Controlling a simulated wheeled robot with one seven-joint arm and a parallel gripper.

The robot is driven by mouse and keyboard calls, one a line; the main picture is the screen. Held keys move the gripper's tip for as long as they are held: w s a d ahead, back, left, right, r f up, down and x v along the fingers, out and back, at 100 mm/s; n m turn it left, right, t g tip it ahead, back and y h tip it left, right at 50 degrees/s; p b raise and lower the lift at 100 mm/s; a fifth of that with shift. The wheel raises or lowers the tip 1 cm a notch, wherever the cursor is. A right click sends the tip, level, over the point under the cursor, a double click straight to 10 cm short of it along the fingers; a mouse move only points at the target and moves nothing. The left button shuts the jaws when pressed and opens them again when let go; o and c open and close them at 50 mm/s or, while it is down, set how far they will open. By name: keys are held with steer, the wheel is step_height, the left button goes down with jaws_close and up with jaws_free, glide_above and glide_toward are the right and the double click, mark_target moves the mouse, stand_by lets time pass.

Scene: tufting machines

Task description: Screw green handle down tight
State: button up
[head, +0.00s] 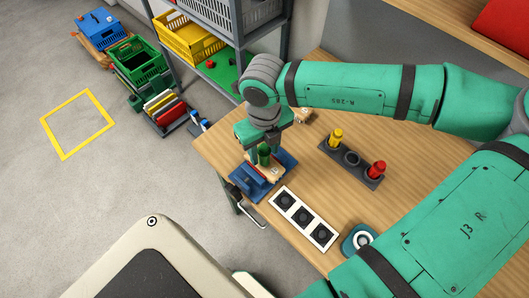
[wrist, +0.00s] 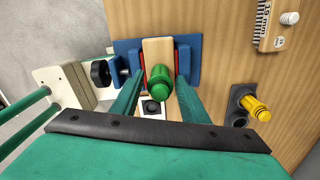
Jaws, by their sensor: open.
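The green handle (wrist: 160,82) stands on a light wooden block (wrist: 157,50) that sits between the jaws of a blue vise (wrist: 126,47) on the workbench. In the head view the green handle (head: 264,155) shows just below my gripper (head: 264,150), at the bench's left side. In the wrist view my gripper (wrist: 156,100) is open, with one finger on each side of the handle and a gap visible on both sides. Whether the handle's base sits flush on the block is hidden.
A dark rack (head: 352,158) holds a yellow handle (head: 336,138) and a red handle (head: 376,171), with an empty middle socket. A white panel with several dark squares (head: 303,217) lies in front of the vise. A teal round-faced item (head: 357,240) is at the bench edge. Shelving (head: 237,40) stands behind.

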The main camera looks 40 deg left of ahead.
steer(key=n, duration=0.3)
steer(key=shift+n, duration=0.4)
steer(key=n, duration=0.4)
stand_by(0.3)
